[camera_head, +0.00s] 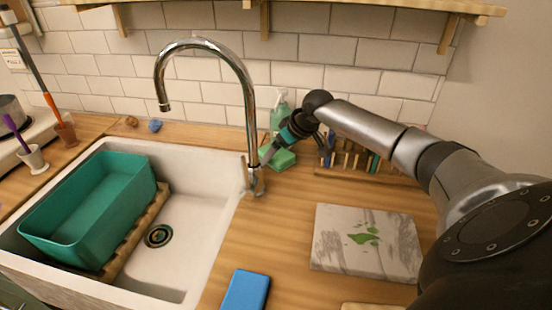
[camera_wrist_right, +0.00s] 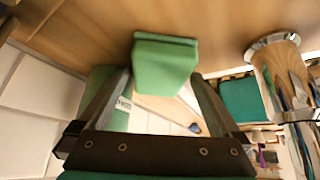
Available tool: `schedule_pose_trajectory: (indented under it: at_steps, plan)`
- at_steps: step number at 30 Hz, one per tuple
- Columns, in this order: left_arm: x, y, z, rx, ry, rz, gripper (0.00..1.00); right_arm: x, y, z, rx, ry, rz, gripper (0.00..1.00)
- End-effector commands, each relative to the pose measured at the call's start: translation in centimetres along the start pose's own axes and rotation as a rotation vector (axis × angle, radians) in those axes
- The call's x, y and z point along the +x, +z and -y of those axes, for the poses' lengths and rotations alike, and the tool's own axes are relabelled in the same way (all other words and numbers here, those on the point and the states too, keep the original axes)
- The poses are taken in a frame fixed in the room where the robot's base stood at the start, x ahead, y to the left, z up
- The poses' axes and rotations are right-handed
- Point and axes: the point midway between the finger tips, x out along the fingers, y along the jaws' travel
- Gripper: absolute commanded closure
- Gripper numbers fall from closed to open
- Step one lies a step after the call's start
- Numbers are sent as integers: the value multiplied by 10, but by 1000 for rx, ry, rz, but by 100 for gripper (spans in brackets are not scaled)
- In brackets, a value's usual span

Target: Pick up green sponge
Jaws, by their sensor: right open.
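The green sponge (camera_head: 278,159) lies on the wooden counter behind the sink, just right of the faucet base. My right gripper (camera_head: 292,152) is above and beside it, its fingers spread and pointing down toward it. In the right wrist view, the sponge (camera_wrist_right: 165,66) shows just beyond and between the tips of my open right gripper (camera_wrist_right: 163,82). The gripper holds nothing. I cannot tell whether a finger touches the sponge. My left gripper is in neither view.
A chrome faucet (camera_head: 247,110) stands close left of the gripper. A green soap bottle (camera_head: 280,108) is behind it, and a wooden rack (camera_head: 350,163) is to the right. The sink (camera_head: 205,225) holds a teal basin (camera_head: 85,225). A stained board (camera_head: 367,243) and blue block (camera_head: 246,290) lie nearer.

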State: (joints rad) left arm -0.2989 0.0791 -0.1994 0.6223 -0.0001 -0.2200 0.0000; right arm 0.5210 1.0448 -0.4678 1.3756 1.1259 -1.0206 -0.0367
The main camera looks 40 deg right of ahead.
Motion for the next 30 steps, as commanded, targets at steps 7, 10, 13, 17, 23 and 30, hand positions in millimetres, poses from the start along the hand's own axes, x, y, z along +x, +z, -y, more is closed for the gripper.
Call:
schedule_pose_trajectory:
  at_steps: [7,10,13,17,23,30]
  plan:
    - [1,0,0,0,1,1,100,3,0,0,-1,1,-1,0]
    - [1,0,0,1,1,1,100,3,0,0,-1,1,-1,7]
    - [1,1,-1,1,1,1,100,3,0,0,0,1,-1,18]
    - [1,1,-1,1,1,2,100,3,0,0,0,1,0,33]
    - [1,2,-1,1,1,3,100,3,0,0,0,1,0,55]
    - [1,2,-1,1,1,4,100,3,0,0,0,1,0,71]
